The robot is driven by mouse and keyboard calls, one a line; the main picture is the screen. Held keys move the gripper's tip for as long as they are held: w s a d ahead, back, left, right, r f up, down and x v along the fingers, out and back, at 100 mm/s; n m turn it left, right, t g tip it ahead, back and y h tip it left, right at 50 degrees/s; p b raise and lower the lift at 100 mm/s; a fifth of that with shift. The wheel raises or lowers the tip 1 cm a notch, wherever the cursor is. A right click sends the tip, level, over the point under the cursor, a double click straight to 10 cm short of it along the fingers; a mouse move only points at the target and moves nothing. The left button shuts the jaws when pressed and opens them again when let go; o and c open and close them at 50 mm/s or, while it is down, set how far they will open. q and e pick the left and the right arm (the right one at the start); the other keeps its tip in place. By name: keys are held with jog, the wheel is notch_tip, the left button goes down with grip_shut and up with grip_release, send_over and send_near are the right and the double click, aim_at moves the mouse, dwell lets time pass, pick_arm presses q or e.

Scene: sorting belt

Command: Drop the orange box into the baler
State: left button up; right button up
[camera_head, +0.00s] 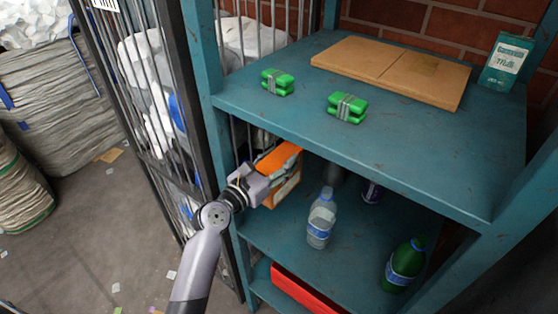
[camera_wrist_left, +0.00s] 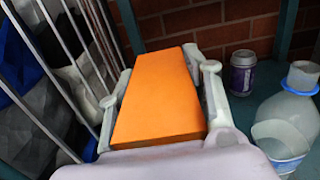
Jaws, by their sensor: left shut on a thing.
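The orange box (camera_head: 279,160) has an orange top and tan cardboard-like sides. It is at the left end of the shelf unit's middle level, under the top board. My left gripper (camera_head: 264,181) is shut on it. In the left wrist view the orange box (camera_wrist_left: 162,95) lies between the two fingers, one on each side. Whether the box touches the shelf cannot be told. Nothing that is clearly the baler can be made out; a barred cage (camera_head: 150,110) holding white and blue waste stands left of the shelf. My right gripper is not in view.
On the teal shelf (camera_head: 270,235), a clear bottle (camera_head: 321,219) stands right of the box, with a purple can (camera_head: 371,191) behind and a green bottle (camera_head: 405,264) farther right. Green bundles (camera_head: 346,108) and flat cardboard (camera_head: 390,72) lie on top. A red tray (camera_head: 300,290) is below.

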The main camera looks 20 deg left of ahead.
pick_arm(q)
jog(key=b+v, duration=0.4)
jog(key=v, duration=2.6)
jog(key=shift+d+r, duration=0.2)
jog(key=shift+d, duration=0.05)
